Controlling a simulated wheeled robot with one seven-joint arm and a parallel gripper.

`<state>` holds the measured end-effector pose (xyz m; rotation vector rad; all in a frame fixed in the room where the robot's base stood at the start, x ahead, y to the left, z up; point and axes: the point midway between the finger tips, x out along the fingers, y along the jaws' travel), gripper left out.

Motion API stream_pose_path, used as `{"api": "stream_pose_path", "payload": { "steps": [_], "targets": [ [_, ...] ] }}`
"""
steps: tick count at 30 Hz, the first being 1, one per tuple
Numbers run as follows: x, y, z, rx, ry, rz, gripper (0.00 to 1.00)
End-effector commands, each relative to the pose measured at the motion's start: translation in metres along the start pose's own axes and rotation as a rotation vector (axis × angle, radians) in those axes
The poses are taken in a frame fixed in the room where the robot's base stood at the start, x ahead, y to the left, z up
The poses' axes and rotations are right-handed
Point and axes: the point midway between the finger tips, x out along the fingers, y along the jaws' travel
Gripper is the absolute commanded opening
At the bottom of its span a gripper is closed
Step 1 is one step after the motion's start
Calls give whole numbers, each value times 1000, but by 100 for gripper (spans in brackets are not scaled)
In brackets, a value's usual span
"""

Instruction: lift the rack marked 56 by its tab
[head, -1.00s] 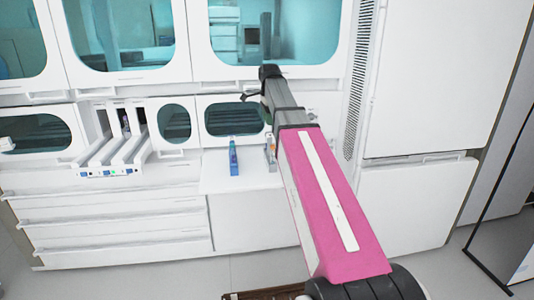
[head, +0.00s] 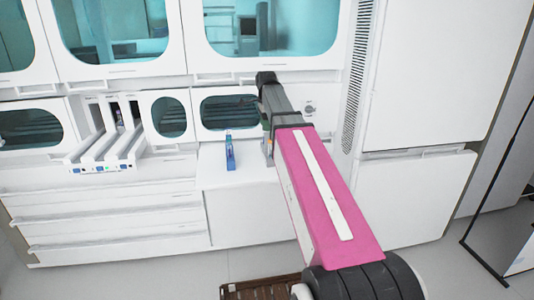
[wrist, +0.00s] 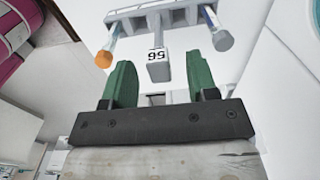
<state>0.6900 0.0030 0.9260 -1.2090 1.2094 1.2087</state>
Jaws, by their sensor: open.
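In the wrist view the rack (wrist: 185,18) is pale grey, with a light tab (wrist: 158,70) marked 56 hanging toward me. One tube with an orange end (wrist: 104,59) and one with a grey-blue end (wrist: 223,41) sit on either side of the tab. My gripper (wrist: 161,76) is open, its two green fingers left and right of the tab with gaps on both sides. I cannot tell how deep the tab is between them. In the head view a small grey object with an orange spot (head: 268,148) shows beside my arm, which hides most of that area.
A blue upright object (head: 230,155) stands on the white counter (head: 215,178) left of my arm. A white unit with several channels (head: 105,148) is further left. A brown slatted thing (head: 258,291) lies at the bottom. Cabinets with teal windows (head: 275,25) stand behind.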

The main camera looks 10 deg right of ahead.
Motion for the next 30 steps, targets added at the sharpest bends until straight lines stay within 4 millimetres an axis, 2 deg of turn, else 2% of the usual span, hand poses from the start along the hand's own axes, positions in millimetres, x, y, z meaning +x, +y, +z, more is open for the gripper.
{"api": "stream_pose_path", "payload": {
  "steps": [6,14,18,19,30],
  "targets": [
    [28,2,-1,0,0,1,53],
    [30,1,-1,0,0,0,53],
    [30,1,-1,0,0,0,8],
    [30,1,-1,0,0,0,0],
    [29,1,-1,0,0,0,0]
  ]
}}
